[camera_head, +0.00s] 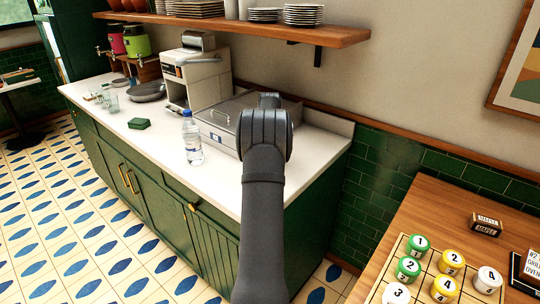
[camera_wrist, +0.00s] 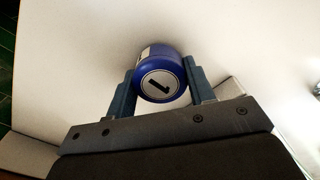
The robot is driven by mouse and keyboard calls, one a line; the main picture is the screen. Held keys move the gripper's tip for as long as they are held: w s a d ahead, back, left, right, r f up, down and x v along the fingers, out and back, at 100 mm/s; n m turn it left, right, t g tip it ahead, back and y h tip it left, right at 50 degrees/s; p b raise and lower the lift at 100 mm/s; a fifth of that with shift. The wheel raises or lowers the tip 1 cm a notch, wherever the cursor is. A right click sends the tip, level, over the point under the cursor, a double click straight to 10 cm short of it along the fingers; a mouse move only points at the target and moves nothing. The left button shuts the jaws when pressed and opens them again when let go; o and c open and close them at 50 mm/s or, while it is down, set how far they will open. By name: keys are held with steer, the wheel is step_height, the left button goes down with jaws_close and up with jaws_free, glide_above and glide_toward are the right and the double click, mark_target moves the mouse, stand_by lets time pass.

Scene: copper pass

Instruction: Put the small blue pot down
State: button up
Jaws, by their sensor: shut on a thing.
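The small blue pot (camera_wrist: 158,80) has a white round face marked with a 1. In the wrist view it sits between the two fingers of my gripper (camera_wrist: 160,84), which are shut on its sides. A pale flat surface fills the view around the pot; I cannot tell whether the pot touches it. In the head view my dark arm reaches over the counter's right end, and its bulk hides the gripper and the blue pot.
A water bottle (camera_head: 192,138) and a metal box (camera_head: 222,118) stand on the white counter (camera_head: 160,142). A shelf (camera_head: 250,30) with plates runs above. At the lower right, a wooden table (camera_head: 432,205) holds several green, yellow and white numbered pots (camera_head: 419,243) in a grid.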

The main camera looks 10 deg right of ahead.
steer(key=o, duration=1.1)
steer(key=shift+c, duration=0.2)
step_height(320, 180, up, 12)
steer(key=shift+r, duration=0.15)
steer(key=shift+f, duration=4.35)
